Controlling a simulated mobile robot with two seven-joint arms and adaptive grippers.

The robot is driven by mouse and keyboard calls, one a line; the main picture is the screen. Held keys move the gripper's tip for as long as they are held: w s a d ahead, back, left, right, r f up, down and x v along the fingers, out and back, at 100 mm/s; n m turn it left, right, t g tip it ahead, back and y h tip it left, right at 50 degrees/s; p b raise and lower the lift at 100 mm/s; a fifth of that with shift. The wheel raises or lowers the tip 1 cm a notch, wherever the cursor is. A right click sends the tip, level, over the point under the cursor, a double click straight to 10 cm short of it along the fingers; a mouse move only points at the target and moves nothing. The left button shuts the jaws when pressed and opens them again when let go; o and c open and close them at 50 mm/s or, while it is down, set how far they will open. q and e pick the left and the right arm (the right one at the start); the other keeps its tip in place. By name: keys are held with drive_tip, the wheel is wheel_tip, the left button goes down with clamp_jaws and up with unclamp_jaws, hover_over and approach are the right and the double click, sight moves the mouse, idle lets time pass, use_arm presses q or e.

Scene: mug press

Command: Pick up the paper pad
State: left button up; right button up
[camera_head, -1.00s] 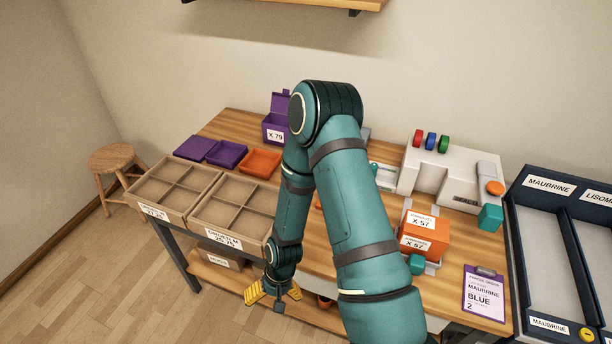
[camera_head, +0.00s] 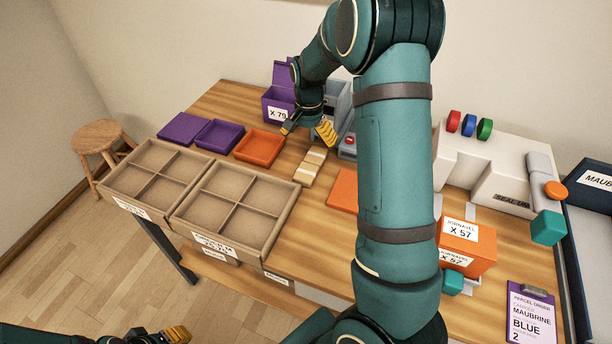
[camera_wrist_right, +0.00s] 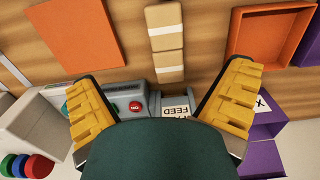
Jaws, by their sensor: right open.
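A short row of tan paper pads (camera_head: 308,167) with pale bands lies on the wooden table, in front of a grey machine. The row also shows in the right wrist view (camera_wrist_right: 166,40), at top centre. My right gripper (camera_head: 308,130) is open and empty, above the table just behind the row. In the right wrist view its yellow fingers (camera_wrist_right: 163,100) are spread wide, with the row beyond them. My left gripper (camera_head: 160,337) is at the bottom left edge, partly cut off; its opening is unclear.
The grey machine (camera_wrist_right: 124,92) with a red button and FEED label is close to my right gripper. An orange tray (camera_head: 258,147), purple bin (camera_head: 278,105) and divided cardboard trays (camera_head: 238,205) stand left. A flat orange piece (camera_head: 343,195) lies right. Orange boxes (camera_head: 466,248) stand further right.

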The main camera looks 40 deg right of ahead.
drive_tip(key=b, duration=0.2)
hover_over(306, 172)
drive_tip(key=f, duration=0.8)
drive_tip(key=shift+s+f, duration=0.15)
drive_tip(key=shift+s, duration=0.25)
drive_tip(key=shift+w+f+b, duration=0.25)
drive_tip(key=shift+f+b, duration=0.1)
drive_tip(key=shift+f, duration=1.2)
drive_tip(key=shift+w+f+b, duration=0.2)
drive_tip(key=shift+f+b, duration=0.15)
drive_tip(key=shift+f, duration=1.2)
drive_tip(key=c, duration=1)
